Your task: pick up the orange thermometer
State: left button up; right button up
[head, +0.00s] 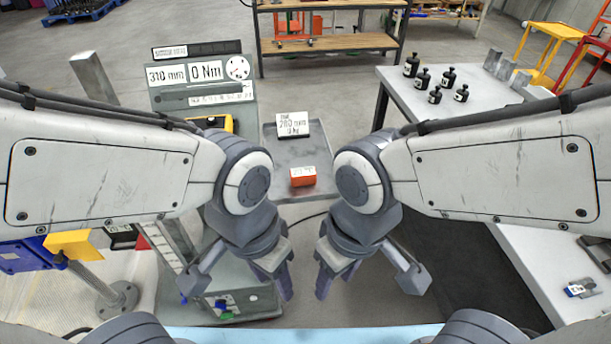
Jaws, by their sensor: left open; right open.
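A small orange block-shaped thing (302,178) with a pale label on top lies on a grey plate (345,158) in the middle of the head view. It is the clearest small orange thing, but I cannot tell whether it is the thermometer. My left gripper (280,285) is open, points down and shows nearer to me than the plate, below and left of the orange thing. My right gripper (327,284) is open, points down and shows below and slightly right of it. Neither gripper touches it, and both look empty.
A white sign (293,125) stands on the plate behind the orange thing. A grey panel with displays (203,76) is at left. A small blue-and-grey device (580,290) lies at the far right.

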aim_at(299, 177)
jog(key=k, duration=0.6)
jog(key=u, duration=0.6)
jog(key=i, duration=1)
jog(key=z, duration=0.25)
